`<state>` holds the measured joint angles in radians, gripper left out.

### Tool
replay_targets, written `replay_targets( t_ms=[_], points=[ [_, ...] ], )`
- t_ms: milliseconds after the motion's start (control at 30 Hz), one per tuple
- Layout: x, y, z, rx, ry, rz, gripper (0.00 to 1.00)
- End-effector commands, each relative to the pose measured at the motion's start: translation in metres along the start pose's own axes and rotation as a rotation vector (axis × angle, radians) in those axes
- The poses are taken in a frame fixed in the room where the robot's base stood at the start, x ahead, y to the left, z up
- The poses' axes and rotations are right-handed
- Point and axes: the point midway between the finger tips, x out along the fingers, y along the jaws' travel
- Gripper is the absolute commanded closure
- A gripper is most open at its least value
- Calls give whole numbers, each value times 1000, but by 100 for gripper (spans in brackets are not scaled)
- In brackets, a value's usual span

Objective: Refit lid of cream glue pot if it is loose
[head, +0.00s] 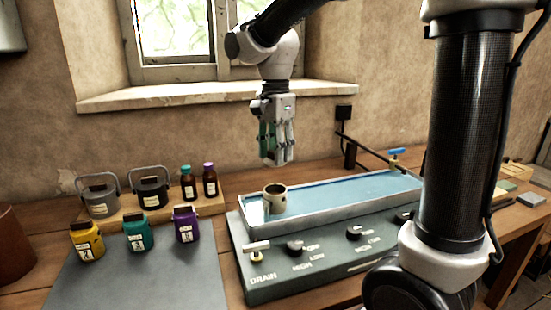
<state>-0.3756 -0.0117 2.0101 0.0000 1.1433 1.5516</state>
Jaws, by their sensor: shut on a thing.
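The cream glue pot (275,202) stands upright in the left end of the water bath (340,207). Its top looks open, with a dark inside and no lid on it. My gripper (278,160) hangs above the pot, pointing down, clear of it. It is shut on a small pale thing at its fingertips, which looks like the pot's lid. The fingers hide most of that thing, so its shape is hard to tell.
The bath sits on a green control panel (330,262) with knobs and a drain tap (257,249). Yellow, teal and purple jars (137,234) stand left on a grey mat (140,285). Behind them a wooden board holds two grey-handled pots (151,192) and two brown bottles (189,188).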

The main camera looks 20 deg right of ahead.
Motion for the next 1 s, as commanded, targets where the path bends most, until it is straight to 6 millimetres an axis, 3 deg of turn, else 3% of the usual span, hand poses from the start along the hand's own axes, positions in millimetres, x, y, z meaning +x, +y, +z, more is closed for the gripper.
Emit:
replay_targets(
  t_ms=[267,700,1000],
  points=[
    [16,0,0,1,0,3,78],
    [58,0,0,1,0,1,78],
    [68,0,0,1,0,1,78]
  ],
)
